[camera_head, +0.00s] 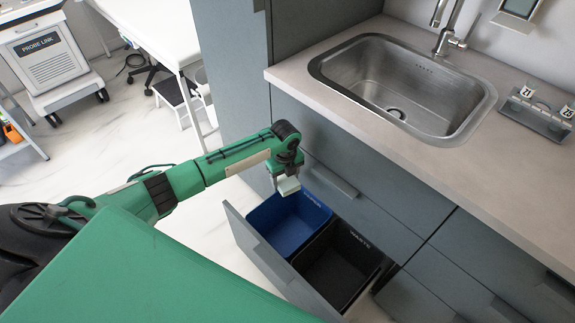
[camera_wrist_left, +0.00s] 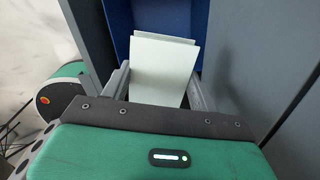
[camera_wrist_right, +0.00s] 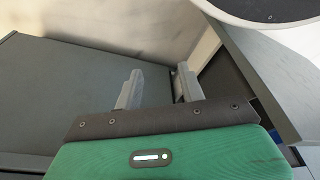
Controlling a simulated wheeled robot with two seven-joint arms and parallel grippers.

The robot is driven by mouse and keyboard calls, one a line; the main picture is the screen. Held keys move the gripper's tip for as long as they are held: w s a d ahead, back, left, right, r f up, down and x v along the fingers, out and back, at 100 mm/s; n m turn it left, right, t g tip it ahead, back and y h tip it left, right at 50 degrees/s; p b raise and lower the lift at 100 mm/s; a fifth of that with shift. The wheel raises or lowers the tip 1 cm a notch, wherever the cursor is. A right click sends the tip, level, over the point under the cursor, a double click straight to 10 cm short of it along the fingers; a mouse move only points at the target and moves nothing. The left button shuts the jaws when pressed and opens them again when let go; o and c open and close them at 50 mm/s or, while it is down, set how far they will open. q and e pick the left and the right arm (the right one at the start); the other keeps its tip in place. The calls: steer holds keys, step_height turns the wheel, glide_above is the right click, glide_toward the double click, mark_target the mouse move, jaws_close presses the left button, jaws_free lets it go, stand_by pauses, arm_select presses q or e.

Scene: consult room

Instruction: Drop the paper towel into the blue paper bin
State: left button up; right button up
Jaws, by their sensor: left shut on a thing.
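The paper towel is a pale, folded flat piece (camera_wrist_left: 162,70) held between the fingers of my left gripper (camera_wrist_left: 160,88). The bin's blue wall (camera_wrist_left: 120,22) also shows behind the towel in the left wrist view. The bin's floor is partly hidden. My right gripper (camera_wrist_right: 158,88) shows only in its wrist view, with fingers apart and nothing between them.
The open drawer (camera_head: 262,262) holds the blue bin and a black waste bin (camera_head: 335,268) beside it. Above are the counter (camera_head: 300,75) and a steel sink (camera_head: 400,85). Grey cabinet fronts stand at the right. A white bed and a probe cart (camera_head: 45,60) are at upper left.

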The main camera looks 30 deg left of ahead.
mark_target(285, 187)
arm_select(q)
steer(key=shift+a+f+m, duration=0.1)
steer(key=shift+m, duration=0.2)
steer(key=shift+f+b, duration=0.3)
steer(key=shift+f, duration=0.05)
steer(key=shift+f+b, duration=2.6)
steer(key=shift+b, duration=0.05)
arm_select(e)
step_height(285, 187, up, 14)
steer(key=w, duration=0.1)
steer(key=shift+w+a+r+t, duration=0.2)
steer(key=shift+w+a+t, duration=0.1)
arm_select(q)
steer(key=o, duration=1.1)
steer(key=shift+r, duration=0.1)
